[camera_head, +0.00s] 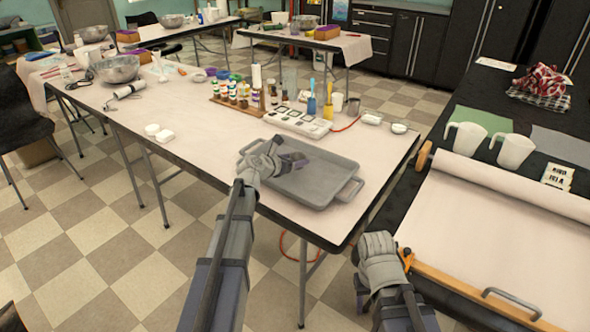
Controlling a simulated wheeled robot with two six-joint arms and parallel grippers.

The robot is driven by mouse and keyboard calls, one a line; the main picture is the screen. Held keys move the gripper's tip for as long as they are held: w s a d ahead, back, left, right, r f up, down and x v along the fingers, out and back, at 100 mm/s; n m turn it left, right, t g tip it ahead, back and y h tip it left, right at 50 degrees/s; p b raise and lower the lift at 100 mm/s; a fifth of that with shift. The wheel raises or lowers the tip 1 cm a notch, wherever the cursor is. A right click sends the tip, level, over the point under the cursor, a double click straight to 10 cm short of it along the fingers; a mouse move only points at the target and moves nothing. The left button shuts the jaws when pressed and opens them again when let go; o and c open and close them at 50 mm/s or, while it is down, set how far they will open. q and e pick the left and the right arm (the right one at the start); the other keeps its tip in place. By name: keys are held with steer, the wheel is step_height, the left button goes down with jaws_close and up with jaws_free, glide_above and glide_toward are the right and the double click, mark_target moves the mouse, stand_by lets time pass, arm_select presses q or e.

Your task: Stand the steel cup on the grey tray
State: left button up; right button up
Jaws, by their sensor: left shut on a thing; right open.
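The grey tray (325,190) lies on the near right end of the pale-topped table, a raised handle at each end. My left gripper (297,161) is over the tray's left and middle part. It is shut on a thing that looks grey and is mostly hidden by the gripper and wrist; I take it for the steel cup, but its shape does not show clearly. I cannot tell whether it touches the tray. My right gripper (362,297) is open and empty, low beside the black bench, away from the tray.
White dishes (160,132) lie left. White pitchers (513,151) stand on the right bench. The tray's right part is clear.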

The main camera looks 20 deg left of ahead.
arm_select(q)
step_height(320, 180, down, 2)
steer(key=shift+f+b, duration=0.15)
steer(key=shift+b, duration=0.55)
arm_select(e)
step_height(320, 180, down, 2)
steer(key=shift+f, duration=0.1)
arm_select(q)
steer(key=o, duration=1.3)
arm_select(e)
steer(key=shift+f, duration=0.1)
arm_select(q)
steer(key=shift+r, duration=0.2)
steer(key=p+v, duration=0.4)
steer(key=v, duration=0.6)
steer(key=shift+s+r, duration=0.2)
steer(key=shift+s, duration=0.05)
steer(key=shift+s+a+r+p, duration=0.2)
steer(key=shift+s+a+p, duration=0.1)
steer(key=shift+s+p, duration=0.25)
arm_select(e)
steer(key=shift+r, duration=2.45)
